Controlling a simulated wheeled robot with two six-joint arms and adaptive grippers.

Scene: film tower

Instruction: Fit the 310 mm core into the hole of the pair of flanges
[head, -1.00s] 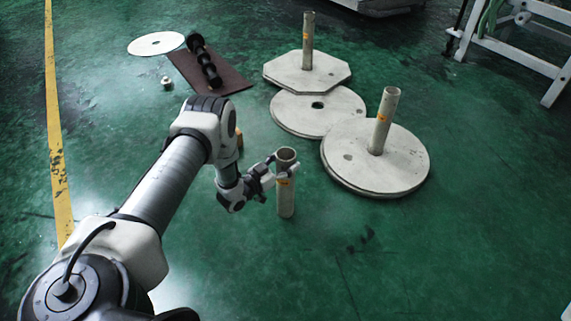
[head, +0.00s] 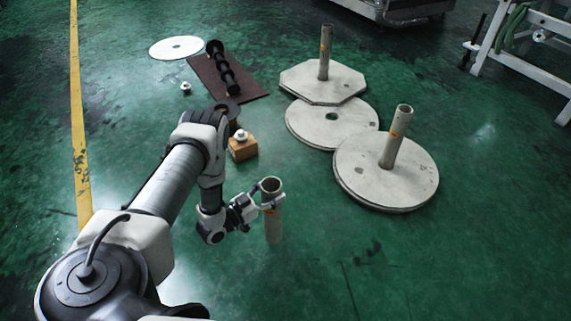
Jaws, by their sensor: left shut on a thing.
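My left gripper (head: 266,204) is shut on a pale upright tube-shaped core (head: 273,226) with an orange mark, gripping it near its open top. I cannot tell whether its lower end touches the floor. A round pale flange (head: 302,124) with an empty centre hole (head: 331,116) lies flat behind it to the right. Its far edge is partly covered by an octagonal flange (head: 296,79) with a core (head: 325,52) standing in it. Nearer right, a round flange stack (head: 410,184) has another core (head: 397,137) standing in it, leaning slightly right. My right gripper is not in view.
A brown board (head: 247,92) with a black spool-like rod (head: 222,68) lies at the back left, near a white disc (head: 188,47). A wooden block (head: 242,150) sits beside my left arm. A white frame (head: 535,45) stands far right. The floor at front right is clear.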

